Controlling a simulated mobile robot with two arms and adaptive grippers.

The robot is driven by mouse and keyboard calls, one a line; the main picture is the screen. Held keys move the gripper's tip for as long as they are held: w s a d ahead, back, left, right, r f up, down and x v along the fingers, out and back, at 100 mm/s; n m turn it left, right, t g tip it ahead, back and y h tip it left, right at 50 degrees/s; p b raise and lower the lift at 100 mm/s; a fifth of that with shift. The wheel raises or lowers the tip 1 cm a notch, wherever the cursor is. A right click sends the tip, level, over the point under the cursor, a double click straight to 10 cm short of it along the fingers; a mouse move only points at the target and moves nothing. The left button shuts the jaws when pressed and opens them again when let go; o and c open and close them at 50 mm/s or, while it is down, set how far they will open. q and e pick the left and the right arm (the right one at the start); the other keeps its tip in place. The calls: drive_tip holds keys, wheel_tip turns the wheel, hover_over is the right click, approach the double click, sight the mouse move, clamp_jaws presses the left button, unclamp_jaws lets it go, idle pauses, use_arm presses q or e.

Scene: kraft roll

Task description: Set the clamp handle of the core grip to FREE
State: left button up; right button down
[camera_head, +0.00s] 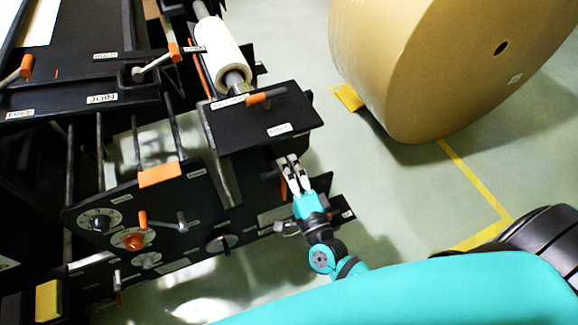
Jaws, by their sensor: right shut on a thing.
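My right gripper (290,162) reaches up from the lower middle, with its fingers just below the front edge of a black box (298,112). It is shut on what looks like the clamp handle, mostly hidden by the fingers and in shadow. I cannot read the handle's setting. On top of the box is another orange-gripped lever (267,96), lying roughly crosswise between two small labels too small to read. My left gripper is not in view.
A white roll (222,45) sits on a shaft behind the box. A panel with dials and an orange knob (134,241) stands at lower left. Orange levers (25,66) stand at upper left.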

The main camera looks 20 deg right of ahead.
drive_tip(key=shift+f, duration=0.2)
drive_tip(key=c, duration=1.2)
unclamp_jaws()
drive_tip(key=shift+r, duration=0.1)
drive_tip(key=shift+s, duration=0.15)
drive_tip(key=s, duration=0.4)
drive_tip(key=s+f, duration=0.1)
drive_tip(key=s, duration=0.2)
drive_tip(key=s+f, duration=0.1)
drive_tip(key=s, duration=0.3)
drive_tip(key=shift+s+d+f, duration=0.15)
drive_tip(key=shift+s+d, duration=0.05)
drive_tip(key=shift+s, duration=0.1)
